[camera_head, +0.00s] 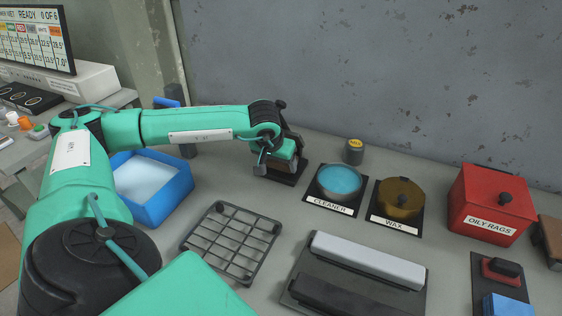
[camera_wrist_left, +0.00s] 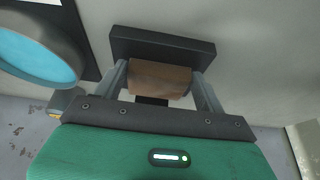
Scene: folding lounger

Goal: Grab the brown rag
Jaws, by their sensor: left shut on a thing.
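The brown rag (camera_wrist_left: 160,78) shows in the left wrist view as a folded brown block between the two grey fingers of my left gripper (camera_wrist_left: 161,90). The fingers press on its two sides. A dark flat holder (camera_wrist_left: 163,47) lies right behind the rag; I cannot tell whether the rag still touches it. In the head view my left gripper (camera_head: 280,163) is low over this dark holder, left of the cleaner tin, and mostly hides the rag. My right gripper is not in view.
The blue cleaner tin (camera_head: 340,181) stands close to the right of my left gripper, with the wax tin (camera_head: 400,198) beyond it. A red oily rags bin (camera_head: 490,203), a wire rack (camera_head: 232,242) and a blue tub (camera_head: 178,205) stand around. The wall is close behind.

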